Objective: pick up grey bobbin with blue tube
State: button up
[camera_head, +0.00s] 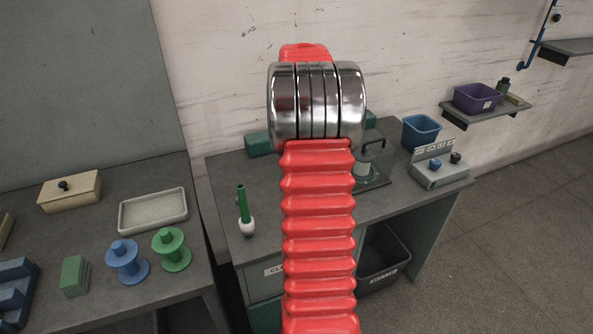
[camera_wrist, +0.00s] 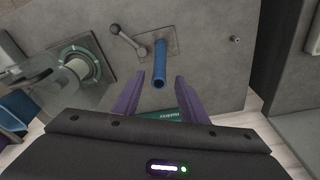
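In the head view my red arm hides the gripper and the blue tube. A blue bobbin (camera_head: 126,262) and a green bobbin (camera_head: 172,250) stand on the left table.
A green tube on a white base (camera_head: 243,210) stands on the middle bench. A tray (camera_head: 153,211) lies on the left table.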

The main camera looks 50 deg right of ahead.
jog(key=f, duration=0.5)
jog(key=shift+d, duration=0.2)
dwell(0.6)
grip_shut()
dwell(0.4)
notch_tip(320, 180, up, 10)
dwell(0.5)
jog(key=shift+s, duration=0.1)
dwell(0.4)
